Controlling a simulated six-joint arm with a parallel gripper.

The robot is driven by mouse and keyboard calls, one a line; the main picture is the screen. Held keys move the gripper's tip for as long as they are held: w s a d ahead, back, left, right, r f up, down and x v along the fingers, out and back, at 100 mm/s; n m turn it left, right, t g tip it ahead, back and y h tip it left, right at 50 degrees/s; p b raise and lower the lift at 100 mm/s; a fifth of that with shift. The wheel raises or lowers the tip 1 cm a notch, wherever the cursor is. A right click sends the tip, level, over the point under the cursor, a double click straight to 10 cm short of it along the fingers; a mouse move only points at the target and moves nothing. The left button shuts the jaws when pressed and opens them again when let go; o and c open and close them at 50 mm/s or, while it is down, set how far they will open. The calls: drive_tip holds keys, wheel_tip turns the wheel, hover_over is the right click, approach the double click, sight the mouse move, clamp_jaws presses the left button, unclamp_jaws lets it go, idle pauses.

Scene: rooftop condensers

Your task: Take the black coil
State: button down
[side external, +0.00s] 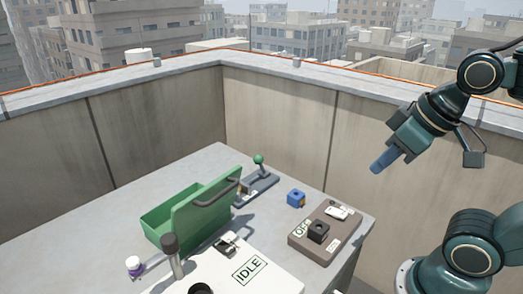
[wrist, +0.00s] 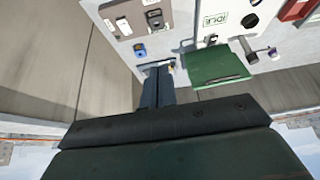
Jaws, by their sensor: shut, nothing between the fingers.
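The black coil (side external: 318,232), a small dark block with a round hole in its top, sits on the brown plate (side external: 305,250) near the table's right edge. It also shows in the wrist view (wrist: 155,19), at the top. My gripper (side external: 377,168) is shut and empty, high in the air to the right of and above the coil, apart from everything. In the wrist view my gripper's fingers (wrist: 158,84) are together, with the coil beyond them.
A blue block (side external: 296,198) stands left of the plate, with a green-knobbed lever (side external: 259,172) behind it. A green open box (side external: 180,215), a white panel marked IDLE (side external: 270,285) and a purple-banded bottle (side external: 134,266) stand further left. Concrete walls (side external: 280,130) rise behind the table.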

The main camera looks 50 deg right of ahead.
drive_tip(key=c, duration=2.2)
unclamp_jaws()
drive_tip(key=c, duration=0.8)
unclamp_jaws()
drive_tip(key=shift+w, duration=0.1)
drive_tip(key=w+d+f+n+g+y, duration=0.4)
drive_tip(key=w+f+n, duration=0.6)
drive_tip(key=n, duration=0.8)
drive_tip(key=shift+w+d+f+g+y, duration=0.3)
drive_tip(key=shift+d+f+g, duration=0.3)
drive_tip(key=shift+d+g, duration=0.25)
approach(318, 229)
drive_tip(key=shift+d+x, duration=0.2)
drive_tip(key=shift+x, duration=0.95)
drive_tip(key=shift+d+x, duration=0.2)
drive_tip(key=shift+x, duration=0.95)
